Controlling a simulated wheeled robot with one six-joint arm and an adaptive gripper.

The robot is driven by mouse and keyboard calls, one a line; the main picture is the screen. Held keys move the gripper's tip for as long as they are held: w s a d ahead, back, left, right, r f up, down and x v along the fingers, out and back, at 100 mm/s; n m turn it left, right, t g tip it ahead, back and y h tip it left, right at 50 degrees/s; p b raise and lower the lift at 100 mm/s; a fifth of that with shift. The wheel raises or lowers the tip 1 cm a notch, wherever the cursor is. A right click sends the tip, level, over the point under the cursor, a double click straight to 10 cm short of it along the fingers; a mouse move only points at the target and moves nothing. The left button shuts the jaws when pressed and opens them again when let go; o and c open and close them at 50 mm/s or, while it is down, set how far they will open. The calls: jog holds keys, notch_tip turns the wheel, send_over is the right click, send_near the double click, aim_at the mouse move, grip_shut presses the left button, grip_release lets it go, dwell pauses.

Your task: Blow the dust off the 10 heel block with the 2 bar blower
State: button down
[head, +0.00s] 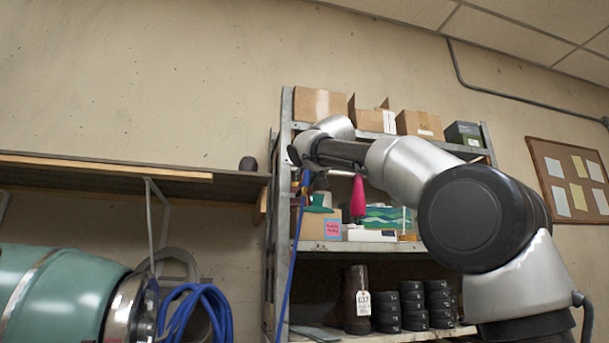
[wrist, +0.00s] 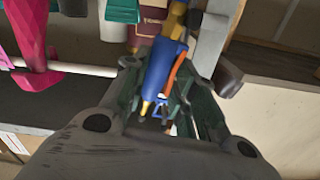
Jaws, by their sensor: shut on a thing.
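My gripper (wrist: 168,92) is shut on a blue air blower (wrist: 164,68) with yellow and orange parts, seen between its fingers in the wrist view. In the head view the blower (head: 305,181) shows small below the end of my arm, with a blue hose (head: 291,265) hanging from it. Its pressure marking cannot be read. A small dark rounded block (head: 248,163) sits at the right end of the wall shelf, left of my gripper and apart from it. It also shows in the wrist view (wrist: 228,75). I cannot read any number on it.
The grey shelf rack (head: 285,150) holds cardboard boxes, a pink hanging object (head: 357,196), a tagged brown boot (head: 350,290) and stacked black pieces (head: 413,305). The wall shelf (head: 120,170) is otherwise bare. A green tank (head: 60,295) and coiled blue hose (head: 205,300) stand below.

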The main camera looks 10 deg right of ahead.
jog(key=shift+a+r, duration=0.15)
jog(key=shift+a, duration=0.1)
dwell(0.4)
jog(key=shift+r, duration=0.5)
jog(key=shift+s, duration=2.6)
jog(key=s, duration=0.7)
jog(key=shift+s, duration=0.4)
